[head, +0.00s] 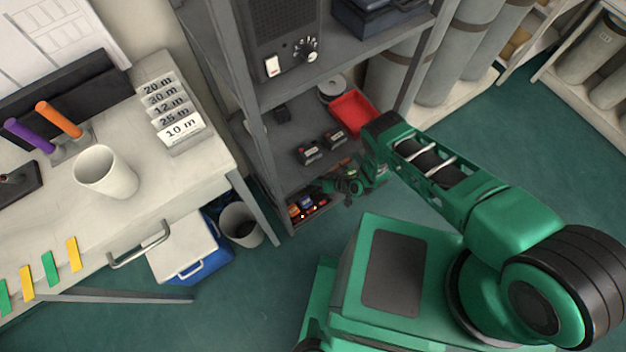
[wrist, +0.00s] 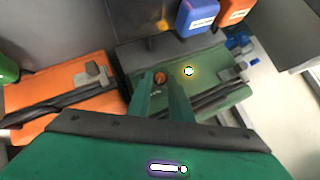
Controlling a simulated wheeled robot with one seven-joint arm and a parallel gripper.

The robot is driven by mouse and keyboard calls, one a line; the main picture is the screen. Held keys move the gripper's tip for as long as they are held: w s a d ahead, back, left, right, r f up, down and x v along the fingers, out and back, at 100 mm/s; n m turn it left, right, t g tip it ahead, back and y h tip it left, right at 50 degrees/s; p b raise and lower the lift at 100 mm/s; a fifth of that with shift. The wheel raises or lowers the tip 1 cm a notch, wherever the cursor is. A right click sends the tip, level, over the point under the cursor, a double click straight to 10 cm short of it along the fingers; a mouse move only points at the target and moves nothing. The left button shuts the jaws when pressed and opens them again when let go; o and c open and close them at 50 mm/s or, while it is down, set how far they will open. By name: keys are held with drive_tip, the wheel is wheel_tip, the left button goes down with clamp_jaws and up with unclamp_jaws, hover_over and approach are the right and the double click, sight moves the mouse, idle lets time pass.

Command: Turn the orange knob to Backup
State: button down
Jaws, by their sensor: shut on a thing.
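My gripper (wrist: 163,82) points down at a green panel (wrist: 215,85) in the wrist view. Its two green fingers are closed around a small orange-brown round knob (wrist: 160,77), which shows between the fingertips. The fingers hide part of it, and I cannot read a Backup mark or the knob's pointing direction. In the head view my gripper (head: 328,187) reaches into the bottom of the grey shelf unit, where the knob cannot be made out.
An orange panel (wrist: 62,85) lies left, with blue (wrist: 197,17) and orange (wrist: 236,11) labelled blocks above. In the head view, a red tray (head: 354,113) stands on the shelf above my gripper.

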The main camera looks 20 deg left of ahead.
drive_tip(key=shift+w+d, duration=0.1)
drive_tip(key=shift+w, duration=0.2)
drive_tip(key=c, duration=1.8)
unclamp_jaws()
drive_tip(key=shift+o, duration=0.9)
drive_tip(key=shift+s, duration=0.15)
drive_tip(key=v, duration=1)
drive_tip(key=shift+d+r, duration=0.2)
drive_tip(key=shift+d, duration=0.1)
